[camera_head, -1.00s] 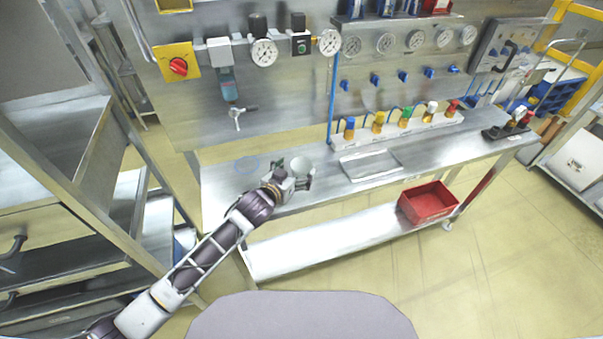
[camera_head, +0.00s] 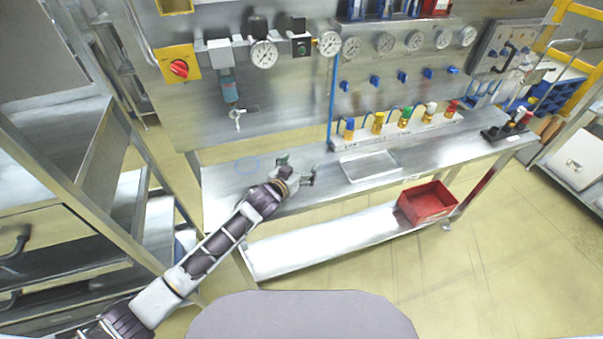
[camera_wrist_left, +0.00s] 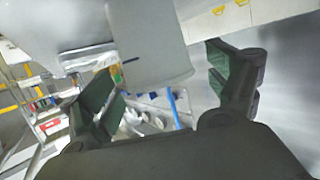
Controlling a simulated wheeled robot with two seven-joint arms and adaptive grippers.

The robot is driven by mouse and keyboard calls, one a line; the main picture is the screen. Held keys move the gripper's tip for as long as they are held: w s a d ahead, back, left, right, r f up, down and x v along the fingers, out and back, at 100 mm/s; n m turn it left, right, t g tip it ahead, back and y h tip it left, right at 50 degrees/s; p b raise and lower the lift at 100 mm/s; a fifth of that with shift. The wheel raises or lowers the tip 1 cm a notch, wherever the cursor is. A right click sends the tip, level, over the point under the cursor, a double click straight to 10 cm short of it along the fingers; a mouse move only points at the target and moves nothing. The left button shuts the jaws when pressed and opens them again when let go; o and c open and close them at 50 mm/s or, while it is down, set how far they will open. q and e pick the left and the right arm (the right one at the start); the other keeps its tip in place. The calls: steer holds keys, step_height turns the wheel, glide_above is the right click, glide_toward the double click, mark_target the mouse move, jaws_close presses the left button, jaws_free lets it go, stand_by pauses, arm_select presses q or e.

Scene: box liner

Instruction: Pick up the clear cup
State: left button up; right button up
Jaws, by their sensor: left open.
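My left gripper (camera_head: 298,167) is over the front part of the steel bench (camera_head: 225,190), left of the shallow metal tray. In the left wrist view its two green-lined fingers (camera_wrist_left: 160,90) are spread wide apart. A pale grey, round-cornered shape (camera_wrist_left: 150,45) shows between and beyond the fingers; I cannot tell whether it is the clear cup. In the head view I cannot make out the clear cup, and the gripper covers part of the bench. My right gripper is not in view.
A red bin (camera_head: 428,203) stands on the lower shelf.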

arm_select(q)
steer(key=shift+x, duration=0.8)
steer(key=c, duration=0.9)
